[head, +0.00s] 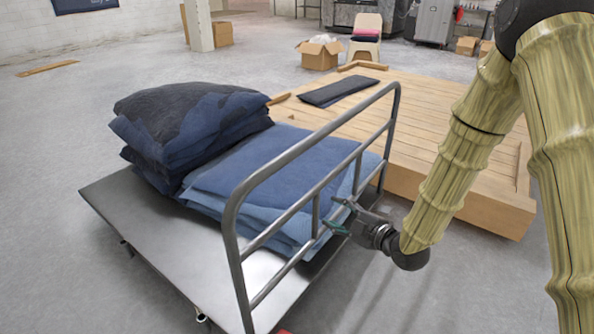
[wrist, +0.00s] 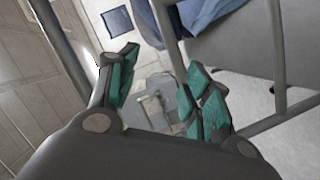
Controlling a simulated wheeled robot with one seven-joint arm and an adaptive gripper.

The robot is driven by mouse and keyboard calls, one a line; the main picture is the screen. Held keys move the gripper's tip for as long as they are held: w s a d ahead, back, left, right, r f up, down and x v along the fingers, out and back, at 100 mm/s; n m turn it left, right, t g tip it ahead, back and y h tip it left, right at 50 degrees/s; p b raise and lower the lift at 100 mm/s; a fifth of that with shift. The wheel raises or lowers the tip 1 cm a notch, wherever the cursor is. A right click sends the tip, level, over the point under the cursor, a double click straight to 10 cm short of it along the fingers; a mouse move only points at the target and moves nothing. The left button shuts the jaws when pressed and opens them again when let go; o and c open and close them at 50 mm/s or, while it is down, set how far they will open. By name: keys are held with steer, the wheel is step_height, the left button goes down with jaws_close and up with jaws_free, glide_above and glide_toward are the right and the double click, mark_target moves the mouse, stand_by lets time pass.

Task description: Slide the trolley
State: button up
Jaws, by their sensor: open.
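The trolley (head: 137,225) is a flat grey metal platform with a tubular metal handle frame (head: 311,139) at its near right end. It carries a stack of dark blue folded cloth (head: 190,125) at the left and lighter blue folded cloth (head: 270,165) beside it. My gripper (head: 340,216) is at the handle frame's outer side, close to its lower bars. In the wrist view its green-padded fingers (wrist: 165,95) are open and apart, with frame bars on both sides. I cannot tell whether they touch a bar.
A low wooden platform (head: 440,130) stands close behind and right of the trolley. A cardboard box (head: 320,54) and a chair (head: 365,35) are farther back. Another box (head: 215,34) stands by a pillar. A plank (head: 47,68) lies at far left. The concrete floor at left is clear.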

mark_target(302, 153)
steer(key=w+a+r+n+y+b, duration=0.1)
steer(key=a+r+n+y+b, duration=0.15)
steer(key=r+n, duration=0.3)
steer(key=w+a+r+n+y+b, duration=0.1)
steer(key=w+r+n+y+b, duration=0.15)
steer(key=r+n+y, duration=0.35)
steer(key=w+a+r, duration=0.1)
steer(key=a, duration=0.1)
steer(key=w+a+r+m+h, duration=0.1)
steer(key=w+a, duration=0.1)
steer(key=a, duration=0.1)
steer(key=w+a+r+h+b, duration=0.1)
steer(key=w+a, duration=0.1)
steer(key=a, duration=0.1)
steer(key=shift+w+r+m, duration=0.15)
steer(key=shift+m, duration=0.1)
jaws_close()
